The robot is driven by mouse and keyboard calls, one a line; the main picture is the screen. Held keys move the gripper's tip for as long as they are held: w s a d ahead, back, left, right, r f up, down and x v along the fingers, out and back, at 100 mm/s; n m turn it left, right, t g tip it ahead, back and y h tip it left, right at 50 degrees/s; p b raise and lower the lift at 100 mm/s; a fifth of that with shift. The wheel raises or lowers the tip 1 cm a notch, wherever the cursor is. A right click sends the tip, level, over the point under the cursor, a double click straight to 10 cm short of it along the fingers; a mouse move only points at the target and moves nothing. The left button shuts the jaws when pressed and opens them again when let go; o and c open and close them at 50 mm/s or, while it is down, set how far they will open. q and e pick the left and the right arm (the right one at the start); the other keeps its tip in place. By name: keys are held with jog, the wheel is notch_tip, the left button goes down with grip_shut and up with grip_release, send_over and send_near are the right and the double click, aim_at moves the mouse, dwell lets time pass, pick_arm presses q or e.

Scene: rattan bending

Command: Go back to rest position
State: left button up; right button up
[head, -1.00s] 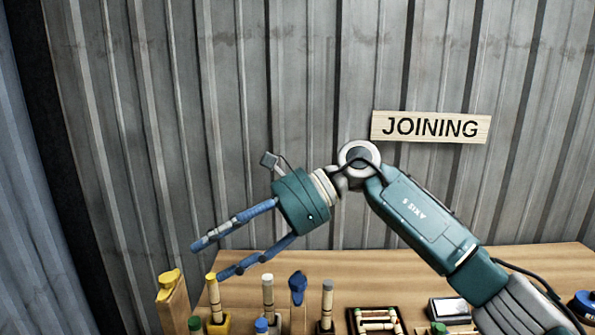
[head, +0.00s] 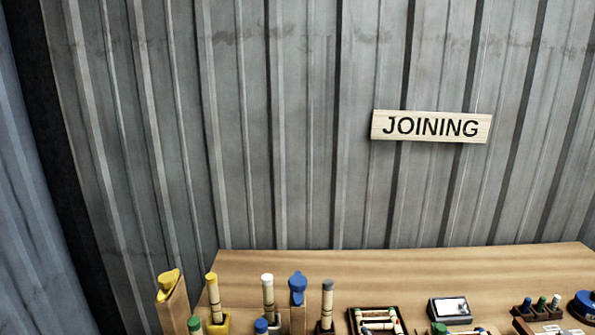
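Neither of my grippers nor my arms shows in the head view. The wooden workbench (head: 420,264) runs along the bottom of the picture against the corrugated wall, and its near part is cut off by the lower edge. Whether my grippers are open or shut is out of sight.
On the bench stand a yellow-topped wooden holder (head: 171,296), a yellow-capped stick (head: 214,297), a white-capped stick (head: 268,295), a blue-topped holder (head: 298,288), a dark tray (head: 352,328) and a small framed box (head: 449,308). A "JOINING" sign (head: 431,127) hangs on the wall.

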jog(key=s+d+f+m+g, duration=0.3)
jog(key=s+f+g, duration=0.35)
jog(key=s, duration=0.75)
jog(key=s+d+f+m+g, duration=0.25)
jog(key=s+f, duration=0.65)
jog(key=s, duration=0.5)
notch_tip(320, 180, down, 30)
jog(key=s+g+b, duration=0.1)
jog(key=g+b, duration=0.1)
jog(key=b, duration=0.4)
jog(key=s+d+f+g+h+b, duration=0.1)
jog(key=s+d+f+b, duration=0.2)
jog(key=s+f, duration=1.4)
notch_tip(320, 180, down, 4)
jog(key=shift+s+f+n+b, duration=0.1)
jog(key=shift+s+n+b, duration=0.3)
jog(key=shift+b, duration=0.1)
